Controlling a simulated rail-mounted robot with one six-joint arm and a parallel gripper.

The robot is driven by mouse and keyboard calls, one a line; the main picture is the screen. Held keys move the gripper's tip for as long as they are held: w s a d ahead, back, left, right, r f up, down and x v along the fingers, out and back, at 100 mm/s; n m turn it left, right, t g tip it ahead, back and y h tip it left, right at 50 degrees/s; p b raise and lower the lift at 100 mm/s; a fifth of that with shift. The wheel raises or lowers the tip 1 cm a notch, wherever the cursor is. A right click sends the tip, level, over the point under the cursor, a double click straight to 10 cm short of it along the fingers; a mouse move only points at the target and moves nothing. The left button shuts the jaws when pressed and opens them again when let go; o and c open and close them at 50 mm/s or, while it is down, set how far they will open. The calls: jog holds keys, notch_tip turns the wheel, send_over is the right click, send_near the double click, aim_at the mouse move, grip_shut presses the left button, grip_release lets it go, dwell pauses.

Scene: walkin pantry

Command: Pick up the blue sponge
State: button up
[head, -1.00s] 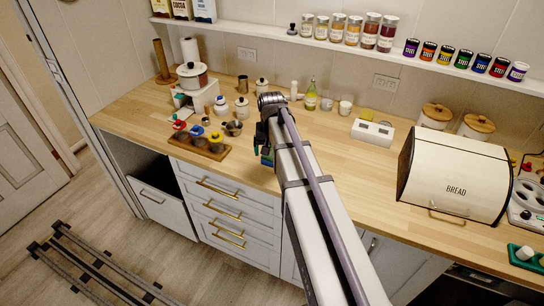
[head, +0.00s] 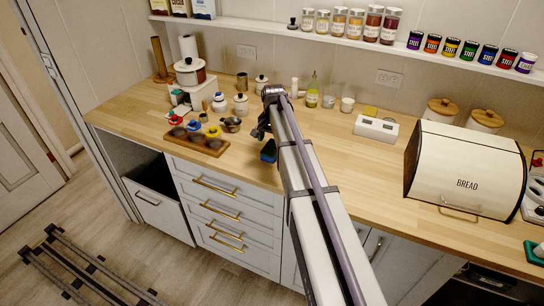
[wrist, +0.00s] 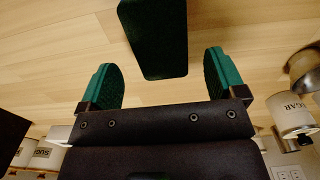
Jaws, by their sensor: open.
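The blue sponge (head: 268,151) lies near the counter's front edge, just below my gripper (head: 262,131) in the head view; the arm partly covers it. In the wrist view a dark green block, which looks like the sponge's green face (wrist: 155,40), sits at the top between the lines of my two green-padded fingers. My gripper (wrist: 160,62) is open and empty, with a gap on both sides of the block. How far the fingertips are from it in depth is unclear.
A wooden tray (head: 211,148) with small pots stands left of the sponge. Canisters and a metal cup (head: 230,125) are behind it. The white bread box (head: 465,170) is far right.

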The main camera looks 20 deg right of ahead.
aim_at(273, 145)
notch_tip(273, 145, down, 4)
jog(key=b, duration=0.2)
jog(key=shift+f+b, duration=0.1)
jog(key=shift+b, duration=0.2)
jog(key=shift+r, duration=0.25)
jog(key=shift+c, duration=0.2)
jog(key=c, duration=0.9)
jog(key=shift+r+p, duration=0.1)
jog(key=shift+p, duration=0.2)
jog(key=shift+c, duration=0.2)
notch_tip(273, 145, up, 10)
jog(key=p, duration=0.9)
jog(key=shift+p, duration=0.4)
